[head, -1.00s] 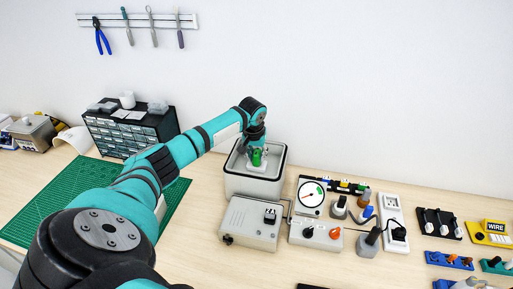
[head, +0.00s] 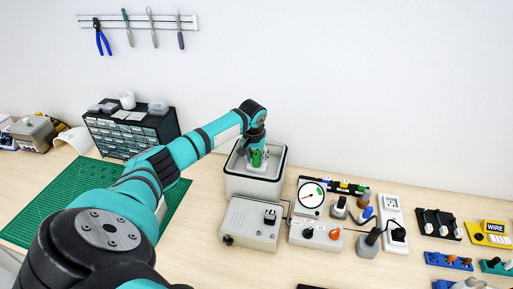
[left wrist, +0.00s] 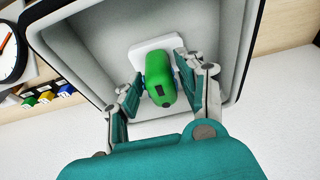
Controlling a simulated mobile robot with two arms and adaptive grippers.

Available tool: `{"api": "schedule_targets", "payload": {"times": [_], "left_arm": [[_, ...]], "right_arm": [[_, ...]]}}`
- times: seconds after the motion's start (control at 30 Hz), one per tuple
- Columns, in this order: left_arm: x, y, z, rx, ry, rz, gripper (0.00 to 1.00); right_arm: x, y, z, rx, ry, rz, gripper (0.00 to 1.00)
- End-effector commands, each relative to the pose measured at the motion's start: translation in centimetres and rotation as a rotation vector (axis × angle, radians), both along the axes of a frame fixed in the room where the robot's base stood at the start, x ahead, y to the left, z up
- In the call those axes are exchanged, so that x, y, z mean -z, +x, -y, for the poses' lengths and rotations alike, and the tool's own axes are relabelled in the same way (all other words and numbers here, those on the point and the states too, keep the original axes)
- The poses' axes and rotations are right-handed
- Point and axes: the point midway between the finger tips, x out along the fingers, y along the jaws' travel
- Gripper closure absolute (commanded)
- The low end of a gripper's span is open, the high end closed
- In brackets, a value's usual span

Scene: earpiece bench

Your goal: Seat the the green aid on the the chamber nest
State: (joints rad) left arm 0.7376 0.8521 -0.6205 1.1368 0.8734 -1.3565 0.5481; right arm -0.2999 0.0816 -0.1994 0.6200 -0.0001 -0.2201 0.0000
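The green aid (left wrist: 160,86) is a rounded green piece with a dark mark, between the fingers of my left gripper (left wrist: 158,78) in the left wrist view. The fingers are close against its two sides and look shut on it. Behind it is the white square chamber nest (left wrist: 147,49) on the floor of the open grey box. I cannot tell whether the aid touches the nest. In the head view the green aid (head: 256,157) shows below my left wrist, inside the box. My right gripper is not in view.
The grey open-topped box (head: 257,186) has walls all around my left gripper. In front stand a grey switch box (head: 250,223) and a control box with knobs (head: 316,234). A round dial (head: 311,194) is close on the right. A green mat (head: 65,197) lies left.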

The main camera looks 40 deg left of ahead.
Motion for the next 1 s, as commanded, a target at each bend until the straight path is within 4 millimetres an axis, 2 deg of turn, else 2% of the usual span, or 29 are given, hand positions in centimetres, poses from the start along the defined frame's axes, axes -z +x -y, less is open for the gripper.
{"api": "schedule_targets", "payload": {"times": [0.03,0.1,0.37,0.47,0.57,0.8,1.0], "left_arm": [[-0.1,0.1,0.0,-0.001,0.0,0.002,0.52],[-0.1,0.1,0.0,-0.001,0.0,0.003,0.46],[-0.3,0.1,-0.1,0.0,0.0,0.005,0.46],[-1.1,0.0,0.0,0.001,0.001,0.008,0.46],[-2.6,-0.3,0.2,0.001,0.002,0.009,0.46],[-7.6,-1.4,0.8,0.001,0.001,0.008,0.46],[-10.6,-2.1,1.2,0.0,0.0,0.007,0.46]], "right_arm": [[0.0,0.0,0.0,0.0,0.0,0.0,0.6],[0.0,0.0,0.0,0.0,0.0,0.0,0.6],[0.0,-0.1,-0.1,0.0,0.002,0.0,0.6],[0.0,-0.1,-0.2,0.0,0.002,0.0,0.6],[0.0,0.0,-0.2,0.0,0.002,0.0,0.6],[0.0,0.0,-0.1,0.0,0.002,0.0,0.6],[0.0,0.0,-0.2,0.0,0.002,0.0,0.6]]}}
